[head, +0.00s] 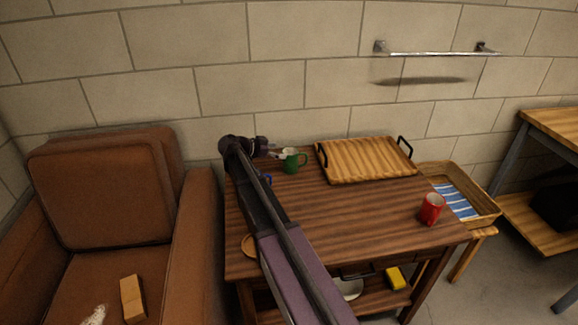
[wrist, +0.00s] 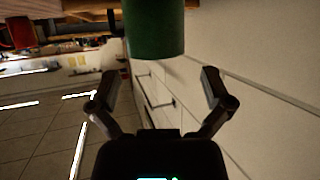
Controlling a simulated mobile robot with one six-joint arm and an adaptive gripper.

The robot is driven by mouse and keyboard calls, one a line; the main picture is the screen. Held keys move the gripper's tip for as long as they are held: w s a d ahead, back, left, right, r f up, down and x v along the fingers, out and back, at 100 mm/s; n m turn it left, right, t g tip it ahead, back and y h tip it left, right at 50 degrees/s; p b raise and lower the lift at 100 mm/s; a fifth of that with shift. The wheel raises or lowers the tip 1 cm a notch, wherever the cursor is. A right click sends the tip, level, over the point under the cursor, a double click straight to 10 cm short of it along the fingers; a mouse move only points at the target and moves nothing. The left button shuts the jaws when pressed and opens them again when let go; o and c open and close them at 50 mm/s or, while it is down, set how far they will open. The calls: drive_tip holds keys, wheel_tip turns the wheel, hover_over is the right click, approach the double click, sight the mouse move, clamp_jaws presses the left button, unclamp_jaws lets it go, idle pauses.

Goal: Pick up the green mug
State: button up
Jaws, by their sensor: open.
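The green mug (head: 294,161) stands upright on the dark wooden table (head: 345,215), near its back edge and left of the wooden tray. My gripper (head: 276,152) is at the mug's left side in the head view, with its fingers pointing toward it. In the wrist view the green mug (wrist: 155,28) fills the top middle, cut off by the frame edge. There my gripper (wrist: 160,80) is open and empty, its two fingers spread wide below the mug. Whether a finger touches the mug cannot be told.
A wooden tray (head: 365,160) with black handles lies at the table's back. A red mug (head: 431,210) stands near the right edge. A blue item (head: 267,178) is partly hidden by my arm. A brown armchair (head: 105,195) stands left; the wall is close behind. The table's middle is clear.

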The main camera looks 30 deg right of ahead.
sight(296, 151)
drive_tip(key=shift+d, duration=0.15)
drive_tip(key=shift+b+x, duration=1)
drive_tip(key=shift+x, duration=1.6)
drive_tip(key=shift+s, duration=0.1)
drive_tip(key=c, duration=1.1)
drive_tip(key=shift+r, duration=0.2)
wheel_tip(296, 151, up, 10)
drive_tip(key=p, duration=1)
drive_tip(key=shift+f, duration=0.2)
